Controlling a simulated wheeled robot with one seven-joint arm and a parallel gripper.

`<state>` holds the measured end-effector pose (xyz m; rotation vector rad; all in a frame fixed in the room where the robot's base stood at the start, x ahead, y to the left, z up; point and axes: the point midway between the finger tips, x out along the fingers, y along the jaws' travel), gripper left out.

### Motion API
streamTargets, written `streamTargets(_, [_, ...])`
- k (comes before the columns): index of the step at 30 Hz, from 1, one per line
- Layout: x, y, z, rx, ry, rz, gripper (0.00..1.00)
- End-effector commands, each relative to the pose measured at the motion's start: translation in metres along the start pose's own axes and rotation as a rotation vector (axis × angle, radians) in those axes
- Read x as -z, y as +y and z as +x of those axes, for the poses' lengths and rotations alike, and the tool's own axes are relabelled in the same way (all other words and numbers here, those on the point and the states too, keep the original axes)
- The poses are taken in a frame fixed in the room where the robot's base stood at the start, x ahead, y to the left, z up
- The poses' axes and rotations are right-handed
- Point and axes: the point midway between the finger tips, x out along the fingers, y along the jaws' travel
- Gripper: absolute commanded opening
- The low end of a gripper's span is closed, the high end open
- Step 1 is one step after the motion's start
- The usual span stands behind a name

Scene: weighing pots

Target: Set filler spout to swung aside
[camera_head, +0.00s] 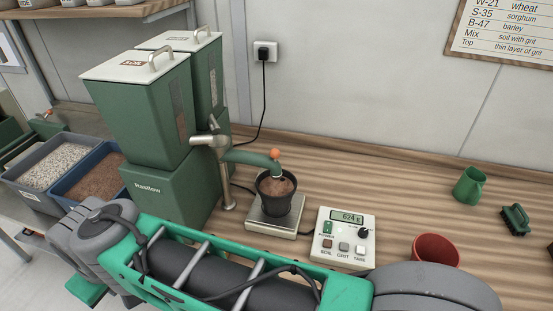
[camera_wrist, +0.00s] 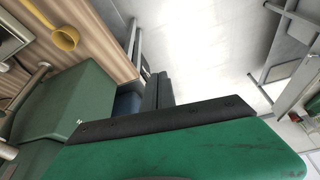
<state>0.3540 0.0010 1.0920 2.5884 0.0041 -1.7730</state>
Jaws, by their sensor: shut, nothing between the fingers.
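The filler spout (camera_head: 250,157) is a green bent tube on a pale metal pivot at the filler's side, with an orange knob at its outer end. It is swung out over the pot, its tip above the soil. The dark pot (camera_head: 273,205) holds brown soil and stands upright on the scale plate (camera_head: 257,228). The filler (camera_head: 160,185) is a green body with two lidded hoppers. My gripper (camera_wrist: 158,80) shows in the wrist view, shut and empty, pointing away from the spout. The head view does not show its fingers. The filler body also shows in the wrist view (camera_wrist: 70,105).
The scale's control box (camera_head: 345,237) reads 624 g. Soil and grit bins (camera_head: 48,165) are at left. My arm crosses the front. Bench behind the control box is clear.

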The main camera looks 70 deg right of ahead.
Motion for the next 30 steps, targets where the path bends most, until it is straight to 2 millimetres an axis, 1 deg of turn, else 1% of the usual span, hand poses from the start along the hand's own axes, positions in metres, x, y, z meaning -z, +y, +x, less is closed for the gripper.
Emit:
streamTargets(2, [0.003,0.006,0.001,-0.013,0.003,0.031,0.00])
streamTargets(4, [0.013,0.029,0.004,-0.061,0.017,0.151,0.00])
streamTargets(5, [0.019,0.047,0.006,-0.096,0.028,0.239,0.00])
streamTargets(6, [0.028,0.078,0.006,-0.156,0.049,0.391,0.00])
streamTargets(8, [0.037,0.137,0.003,-0.268,0.097,0.679,0.00])
streamTargets(9, [0.037,0.180,-0.002,-0.353,0.140,0.898,0.00])
streamTargets(10, [0.033,0.214,-0.008,-0.419,0.178,1.067,0.00])
streamTargets(11, [0.026,0.245,-0.015,-0.485,0.221,1.235,0.00])
streamTargets(12, [0.012,0.283,-0.025,-0.573,0.282,1.454,0.00])
streamTargets(14, [-0.015,0.330,-0.043,-0.697,0.383,1.756,0.00])
streamTargets(15, [-0.034,0.353,-0.054,-0.770,0.451,1.929,0.00])
streamTargets(16, [-0.047,0.365,-0.062,-0.817,0.498,2.037,0.00])
streamTargets(18, [-0.070,0.383,-0.076,-0.898,0.586,2.218,0.00])
streamTargets(20, [-0.080,0.389,-0.084,-0.935,0.631,2.299,0.00])
streamTargets(21, [-0.083,0.390,-0.087,-0.946,0.645,2.325,0.00])
streamTargets(24, [-0.083,0.390,-0.090,-0.948,0.650,2.330,0.00])
streamTargets(30, [-0.083,0.390,-0.089,-0.947,0.647,2.326,0.00])
